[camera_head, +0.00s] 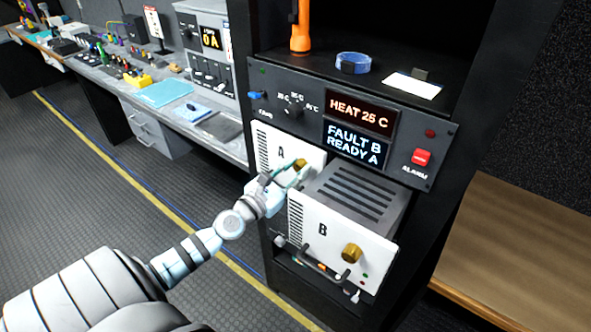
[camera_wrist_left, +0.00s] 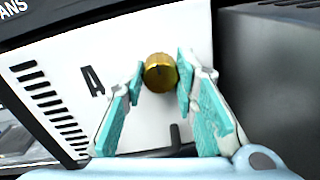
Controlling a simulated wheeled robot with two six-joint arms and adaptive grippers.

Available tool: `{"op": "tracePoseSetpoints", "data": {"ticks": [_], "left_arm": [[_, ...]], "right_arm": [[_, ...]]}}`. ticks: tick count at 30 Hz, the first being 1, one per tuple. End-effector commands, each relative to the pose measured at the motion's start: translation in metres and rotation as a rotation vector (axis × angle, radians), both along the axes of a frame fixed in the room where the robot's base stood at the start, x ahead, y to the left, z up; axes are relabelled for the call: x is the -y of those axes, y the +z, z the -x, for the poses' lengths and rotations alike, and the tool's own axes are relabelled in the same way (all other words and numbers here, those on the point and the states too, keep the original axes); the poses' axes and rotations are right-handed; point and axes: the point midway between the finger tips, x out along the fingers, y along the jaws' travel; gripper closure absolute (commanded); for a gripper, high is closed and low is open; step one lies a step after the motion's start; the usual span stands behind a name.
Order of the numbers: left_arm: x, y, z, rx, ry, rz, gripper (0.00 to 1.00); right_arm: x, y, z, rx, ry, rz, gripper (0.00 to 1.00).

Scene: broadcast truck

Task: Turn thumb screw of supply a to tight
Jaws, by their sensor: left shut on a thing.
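Supply A (camera_head: 263,146) is a white-fronted unit marked "A" in the rack; its front also fills the wrist view (camera_wrist_left: 105,45). Its brass thumb screw (camera_head: 301,164) sits at the right of the front, and shows in the left wrist view (camera_wrist_left: 160,73) with a dark mark on its face. My left gripper (camera_head: 291,174) is shut on the thumb screw, its teal-padded fingertips (camera_wrist_left: 161,66) one on each side. The lower part of supply A is partly hidden by my gripper and supply B. My right gripper is not in view.
Supply B (camera_head: 335,228), with a brass thumb screw (camera_head: 352,253) and dark handle (camera_head: 318,262), sticks out of the rack just right of my gripper. The panel above reads "FAULT B READY A" (camera_head: 353,143). A wooden bench (camera_head: 520,250) stands right; open floor lies left.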

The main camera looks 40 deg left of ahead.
Motion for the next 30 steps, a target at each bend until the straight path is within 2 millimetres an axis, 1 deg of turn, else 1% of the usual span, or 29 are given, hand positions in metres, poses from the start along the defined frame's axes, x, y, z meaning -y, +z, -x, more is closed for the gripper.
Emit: {"op": "tracePoseSetpoints", "data": {"ticks": [4,5,6,8,9,17,20,23,27,30], "left_arm": [[0.000,-0.001,0.000,-0.001,0.000,-0.001,1.00],[0.000,-0.001,0.000,-0.001,0.000,-0.001,0.72],[0.000,-0.001,0.000,-0.001,0.000,-0.001,0.66],[0.000,0.000,0.000,-0.001,0.000,0.000,0.56],[0.000,0.000,0.000,-0.001,0.000,0.000,0.53],[0.000,0.000,0.001,0.000,0.000,0.000,0.53],[-0.001,-0.001,0.008,-0.003,0.001,-0.004,0.53],[-0.001,-0.002,0.029,-0.005,-0.002,-0.005,0.53],[-0.001,-0.004,0.069,-0.008,-0.003,-0.005,0.53],[-0.001,-0.004,0.094,-0.007,-0.005,-0.002,0.53]], "right_arm": [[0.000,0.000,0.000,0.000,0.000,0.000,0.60],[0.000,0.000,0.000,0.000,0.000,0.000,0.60],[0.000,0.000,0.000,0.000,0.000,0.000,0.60],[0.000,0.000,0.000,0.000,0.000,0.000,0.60],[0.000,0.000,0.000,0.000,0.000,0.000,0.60],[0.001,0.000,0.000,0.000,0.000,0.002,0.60],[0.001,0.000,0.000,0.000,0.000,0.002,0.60],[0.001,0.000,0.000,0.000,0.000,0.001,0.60],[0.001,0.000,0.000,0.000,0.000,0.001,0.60],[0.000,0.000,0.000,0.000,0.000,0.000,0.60]]}}
